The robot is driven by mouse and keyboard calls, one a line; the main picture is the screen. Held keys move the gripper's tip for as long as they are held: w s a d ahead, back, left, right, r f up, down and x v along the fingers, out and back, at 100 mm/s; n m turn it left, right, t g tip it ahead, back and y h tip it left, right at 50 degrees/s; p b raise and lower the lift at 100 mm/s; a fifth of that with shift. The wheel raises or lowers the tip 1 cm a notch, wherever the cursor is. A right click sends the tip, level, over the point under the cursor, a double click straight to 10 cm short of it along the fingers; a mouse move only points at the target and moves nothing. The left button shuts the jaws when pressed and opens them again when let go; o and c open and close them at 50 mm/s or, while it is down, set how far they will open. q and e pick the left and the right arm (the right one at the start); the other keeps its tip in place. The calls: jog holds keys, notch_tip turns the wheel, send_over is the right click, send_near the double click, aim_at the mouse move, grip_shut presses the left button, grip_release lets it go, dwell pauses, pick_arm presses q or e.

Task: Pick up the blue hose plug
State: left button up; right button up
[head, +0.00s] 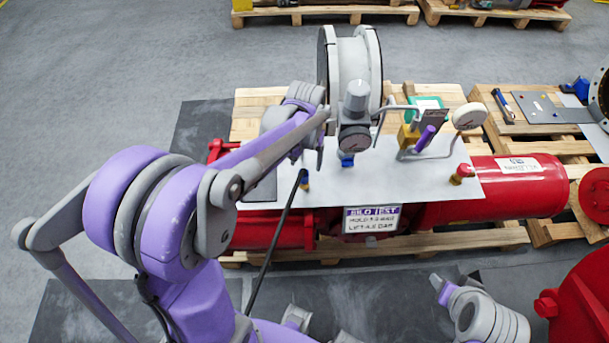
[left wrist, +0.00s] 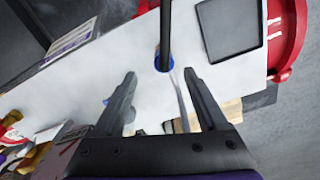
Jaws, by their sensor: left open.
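The blue hose plug (left wrist: 163,66) shows in the left wrist view as a small blue round piece at the end of a black hose, against the white panel. In the head view the blue piece (head: 304,187) is small, beside the hose's upper end. My left gripper (head: 309,157) is over the left part of the panel. In the left wrist view its two fingers (left wrist: 160,74) are apart, and the plug appears between their tips; contact is not visible. My right gripper (head: 441,288) shows small at the bottom right, away from the panel; its jaws are unclear.
The white panel (head: 400,178) lies over red pipework (head: 525,187) on a wooden pallet (head: 480,236). A gauge and regulator (head: 355,115), a green-framed card (head: 427,103) and a purple-handled valve (head: 425,138) stand to the right. The black hose (head: 275,242) runs down in front.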

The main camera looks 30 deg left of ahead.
aim_at(304, 170)
pick_arm(q)
jog(key=f, duration=0.7)
jog(key=shift+a, duration=0.35)
jog(key=shift+s+r, duration=0.1)
grip_shut()
